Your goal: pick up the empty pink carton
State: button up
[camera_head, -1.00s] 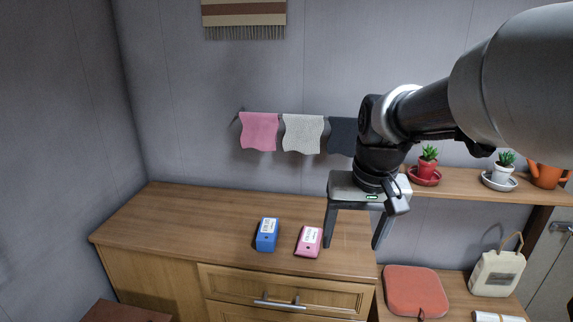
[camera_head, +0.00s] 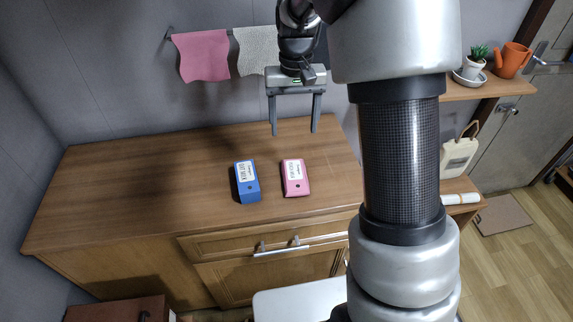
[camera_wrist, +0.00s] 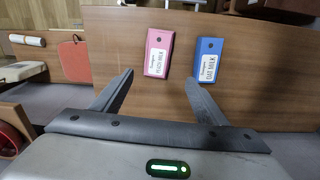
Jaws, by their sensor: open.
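The pink carton (camera_head: 295,178) lies on the wooden cabinet top, with a white label on its face. It also shows in the wrist view (camera_wrist: 159,53), ahead of my fingers and nearer the left one. A blue carton (camera_head: 247,182) lies just left of it in the head view, with a small gap between them; in the wrist view the blue carton (camera_wrist: 207,60) is on the right. My gripper (camera_head: 294,132) is open and empty, fingers pointing down, above and behind the pink carton, apart from it. Whether the carton is empty cannot be seen.
The cabinet top (camera_head: 130,185) is clear to the left of the cartons. A pink towel (camera_head: 202,57) and a grey towel (camera_head: 257,50) hang on the wall rail behind. A shelf at right holds a potted plant (camera_head: 474,62) and an orange watering can (camera_head: 512,60).

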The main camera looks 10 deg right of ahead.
jog(key=b, duration=0.2)
send_over(295, 175)
jog(key=f, duration=1.2)
jog(key=shift+w+a+f, duration=0.2)
jog(key=shift+w+a, duration=0.05)
jog(key=shift+w, duration=0.05)
jog(key=f, duration=0.4)
jog(key=shift+s+d, duration=0.25)
jog(key=shift+d, duration=0.05)
jog(key=shift+f, duration=0.6)
jog(key=c, duration=1.1)
notch_tip(295, 175, up, 10)
jog(key=p, duration=0.1)
